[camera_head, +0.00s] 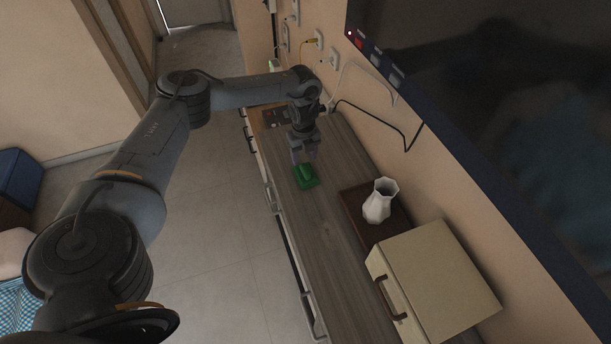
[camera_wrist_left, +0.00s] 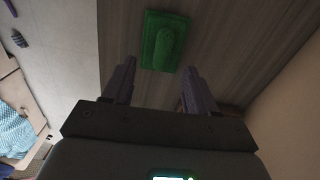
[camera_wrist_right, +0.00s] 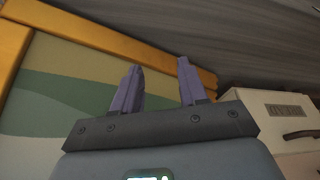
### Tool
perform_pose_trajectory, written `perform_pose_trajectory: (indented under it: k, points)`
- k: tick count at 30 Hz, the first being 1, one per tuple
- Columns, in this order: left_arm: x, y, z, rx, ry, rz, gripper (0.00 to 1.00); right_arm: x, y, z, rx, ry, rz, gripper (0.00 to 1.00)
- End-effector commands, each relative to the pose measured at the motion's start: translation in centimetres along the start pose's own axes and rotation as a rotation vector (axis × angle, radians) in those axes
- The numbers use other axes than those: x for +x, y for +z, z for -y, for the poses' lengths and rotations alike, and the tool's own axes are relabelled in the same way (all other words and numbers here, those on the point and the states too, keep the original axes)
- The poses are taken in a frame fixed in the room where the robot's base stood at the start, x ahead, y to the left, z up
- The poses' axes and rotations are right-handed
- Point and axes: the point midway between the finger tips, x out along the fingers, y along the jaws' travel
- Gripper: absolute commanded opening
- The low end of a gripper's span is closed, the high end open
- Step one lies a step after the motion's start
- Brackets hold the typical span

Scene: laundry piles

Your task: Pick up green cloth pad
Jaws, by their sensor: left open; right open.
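The green cloth pad (camera_head: 306,178) lies on the wooden counter, with a raised rounded part on its flat rectangular base. My left gripper (camera_head: 304,154) is open and empty, a little above the counter and just beyond the pad. In the left wrist view, the pad (camera_wrist_left: 165,42) shows ahead of the two fingertips (camera_wrist_left: 158,66), apart from them. My right gripper (camera_wrist_right: 160,66) is open and empty in the right wrist view; it does not show in the head view.
A white vase (camera_head: 380,201) stands on a dark board (camera_head: 352,200) on the counter. A cream box (camera_head: 440,285) with a brown handle is at the near end. The wall with sockets and cables (camera_head: 318,40) runs along the right. A yellow-framed panel (camera_wrist_right: 60,85) is close to my right gripper.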

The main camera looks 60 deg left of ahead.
Motion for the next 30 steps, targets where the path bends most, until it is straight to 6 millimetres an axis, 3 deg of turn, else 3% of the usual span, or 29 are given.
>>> perform_pose_trajectory:
  k: [8, 18, 28, 30]
  points:
    - [1.7, -0.1, 0.1, 0.002, 0.0, 0.001, 0.57, 0.2, 0.0, 0.0, 0.0, 0.0, -0.002, 0.43]
    - [5.8, -0.3, 0.4, 0.001, 0.001, 0.001, 0.57, 0.9, 0.2, -0.1, -0.005, 0.005, -0.002, 0.43]
    - [6.3, -0.3, 0.4, 0.0, 0.0, 0.0, 0.57, 0.9, 0.3, -0.2, -0.009, 0.008, -0.001, 0.43]
    - [6.3, -0.3, 0.4, 0.001, 0.0, 0.0, 0.5, 0.9, 0.3, -0.2, -0.009, 0.008, -0.001, 0.43]
